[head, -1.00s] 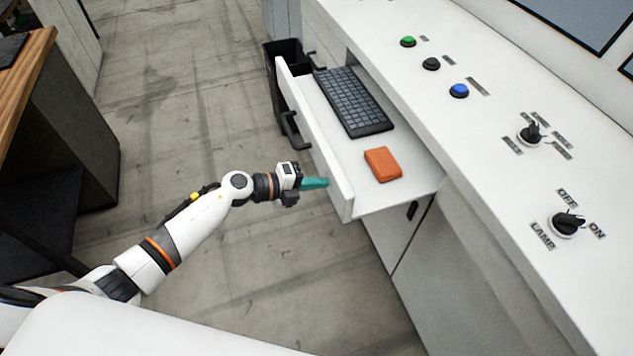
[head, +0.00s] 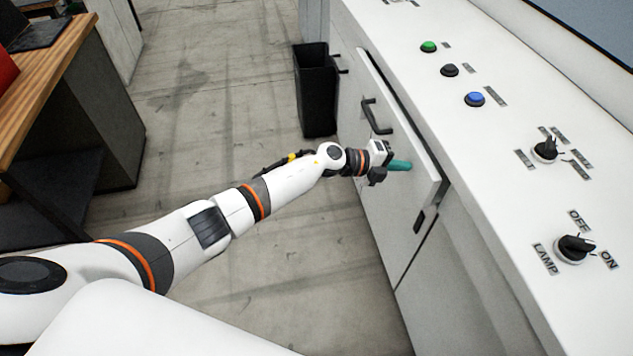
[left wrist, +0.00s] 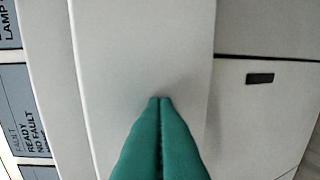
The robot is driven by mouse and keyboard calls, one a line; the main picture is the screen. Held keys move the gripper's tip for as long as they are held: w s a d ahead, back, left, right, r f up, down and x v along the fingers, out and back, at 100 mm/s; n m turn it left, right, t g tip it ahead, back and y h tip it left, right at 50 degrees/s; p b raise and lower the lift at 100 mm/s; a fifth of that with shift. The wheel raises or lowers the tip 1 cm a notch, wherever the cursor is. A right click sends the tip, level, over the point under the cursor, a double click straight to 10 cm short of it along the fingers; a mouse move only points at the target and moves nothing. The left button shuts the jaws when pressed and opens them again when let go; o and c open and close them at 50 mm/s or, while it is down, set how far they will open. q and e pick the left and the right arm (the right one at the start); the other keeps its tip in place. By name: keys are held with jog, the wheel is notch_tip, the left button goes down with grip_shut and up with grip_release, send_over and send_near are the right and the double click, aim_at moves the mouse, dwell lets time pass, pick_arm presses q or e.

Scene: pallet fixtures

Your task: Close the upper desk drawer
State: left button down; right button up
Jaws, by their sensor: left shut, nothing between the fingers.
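The upper desk drawer's white front panel (head: 400,130) stands close to the cabinet, with a thin dark gap along its top and near edge. Its dark handle (head: 377,117) is on the front face. The drawer's inside is hidden. My left gripper (head: 408,165) is shut and empty, its teal fingertips at the near part of the drawer front, beside the handle and not on it. In the left wrist view, the closed fingertips (left wrist: 160,100) meet or nearly meet the pale panel (left wrist: 140,50). My right gripper is not in view.
The white desk top (head: 500,190) carries green, black and blue buttons and two rotary knobs. A black bin (head: 316,95) stands on the floor beyond the drawer. A wooden-topped bench (head: 50,75) is at the left. Open floor lies between.

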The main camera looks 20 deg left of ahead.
aim_at(412, 162)
pick_arm(q)
jog(key=x, duration=0.1)
jog(key=b+x, duration=0.1)
jog(key=x, duration=0.1)
jog(key=shift+w+d+r, duration=0.2)
jog(key=shift+d+r, duration=0.1)
jog(key=shift+r, duration=0.05)
jog(key=shift+w+d, duration=0.15)
jog(key=shift+r, duration=0.2)
jog(key=shift+d+r, duration=0.1)
